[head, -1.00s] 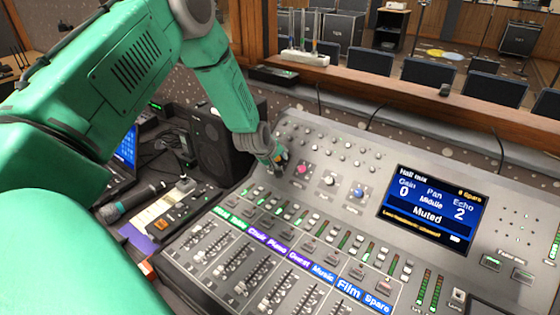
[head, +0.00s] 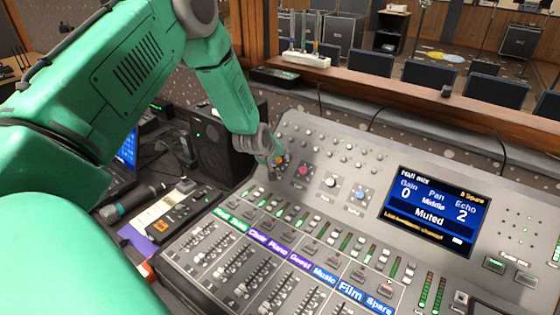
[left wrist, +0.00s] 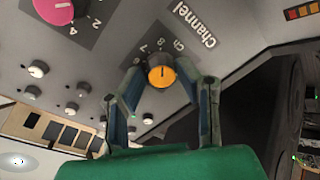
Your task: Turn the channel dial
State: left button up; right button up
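The orange channel dial (left wrist: 162,74) sits on a dark panel marked "Channel", with a numbered scale, in the left wrist view. In the head view the dial (head: 280,159) is partly hidden by my left gripper (head: 275,160). My left gripper (left wrist: 160,77) is open, with one finger on each side of the dial. Small gaps seem to show between fingers and dial; contact is not clear. The mixer's screen (head: 435,208) reads "8 Spare", Gain 0, Pan Middle, Echo 2 and "Muted". My right gripper is not in view.
A pink dial (head: 303,170), a white-capped dial (head: 331,182) and a blue dial (head: 359,192) stand to the right of the channel dial. Several small knobs lie behind them. Fader rows fill the front. A black speaker (head: 212,140) stands close at the left.

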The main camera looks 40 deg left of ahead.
pick_arm(q)
jog(key=shift+o, duration=0.4)
jog(key=shift+a+f, duration=0.2)
jog(key=shift+d, duration=0.15)
jog(key=shift+d+r, duration=0.1)
jog(key=shift+s+d+r, duration=0.15)
jog(key=shift+s+r, duration=0.1)
jog(key=v, duration=1.1)
jog(key=shift+a, duration=0.3)
